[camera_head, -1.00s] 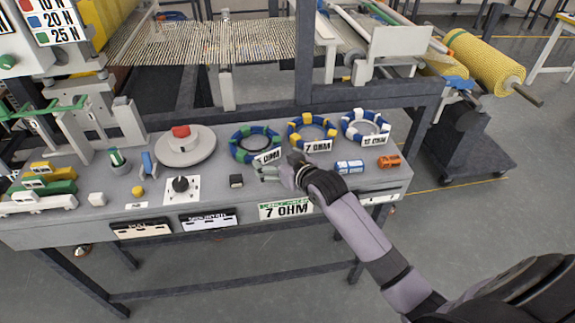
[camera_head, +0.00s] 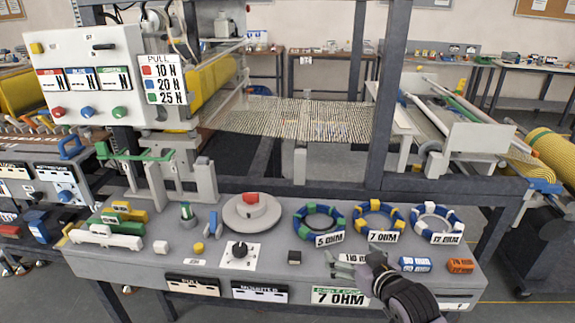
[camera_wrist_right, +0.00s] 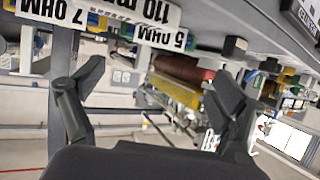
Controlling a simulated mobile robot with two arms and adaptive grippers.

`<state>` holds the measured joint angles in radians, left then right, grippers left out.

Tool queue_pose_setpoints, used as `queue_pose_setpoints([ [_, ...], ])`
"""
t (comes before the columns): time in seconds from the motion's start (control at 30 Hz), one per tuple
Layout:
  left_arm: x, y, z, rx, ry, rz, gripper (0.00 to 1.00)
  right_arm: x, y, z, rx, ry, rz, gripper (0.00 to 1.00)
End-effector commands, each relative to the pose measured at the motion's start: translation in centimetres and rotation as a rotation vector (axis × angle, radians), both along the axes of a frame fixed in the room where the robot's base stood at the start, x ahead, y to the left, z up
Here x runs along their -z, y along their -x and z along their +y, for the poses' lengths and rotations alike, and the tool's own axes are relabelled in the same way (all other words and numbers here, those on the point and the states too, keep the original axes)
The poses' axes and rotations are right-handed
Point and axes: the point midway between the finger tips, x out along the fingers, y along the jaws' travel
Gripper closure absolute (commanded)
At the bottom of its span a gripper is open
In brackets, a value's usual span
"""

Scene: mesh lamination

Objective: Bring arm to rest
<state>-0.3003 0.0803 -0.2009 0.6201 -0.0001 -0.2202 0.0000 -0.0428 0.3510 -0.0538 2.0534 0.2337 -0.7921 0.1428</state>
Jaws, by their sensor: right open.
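My right arm comes in from the lower right in the head view. Its right gripper (camera_head: 350,266) is over the front right part of the grey bench top (camera_head: 130,263), near a label reading 110. In the right wrist view the right gripper (camera_wrist_right: 155,105) has its two dark fingers spread wide, with nothing between them. My left gripper is not in view.
Three rings stand behind the gripper: a green-blue one (camera_head: 297,221), a yellow-blue one (camera_head: 360,217) and a white-blue one (camera_head: 457,223). A red button (camera_head: 251,198) is further left.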

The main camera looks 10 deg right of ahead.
Motion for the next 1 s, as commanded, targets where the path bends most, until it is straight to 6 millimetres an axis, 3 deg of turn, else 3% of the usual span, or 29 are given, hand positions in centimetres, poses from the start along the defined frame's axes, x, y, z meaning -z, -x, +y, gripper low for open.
queue_pose_setpoints([
  [0.07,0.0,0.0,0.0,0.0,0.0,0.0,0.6,1.1,1.1,0.5,-0.004,0.006,0.037,0.1],
  [0.17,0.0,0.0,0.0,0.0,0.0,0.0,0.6,3.9,4.4,1.7,-0.011,0.027,0.147,0.1],
  [0.33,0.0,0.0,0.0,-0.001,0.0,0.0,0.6,8.8,12.9,3.6,-0.024,0.082,0.399,0.1],
  [0.5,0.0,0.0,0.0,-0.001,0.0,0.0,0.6,11.0,19.3,4.4,-0.03,0.113,0.576,0.1],
  [0.7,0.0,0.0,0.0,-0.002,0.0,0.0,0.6,12.0,25.4,5.0,-0.035,0.138,0.739,0.1],
  [0.87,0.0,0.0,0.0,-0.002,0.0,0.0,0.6,12.2,30.0,5.2,-0.036,0.149,0.86,0.1],
  [1.0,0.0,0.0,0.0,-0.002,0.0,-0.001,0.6,15.5,29.1,5.3,-0.037,0.154,0.875,0.1],
])
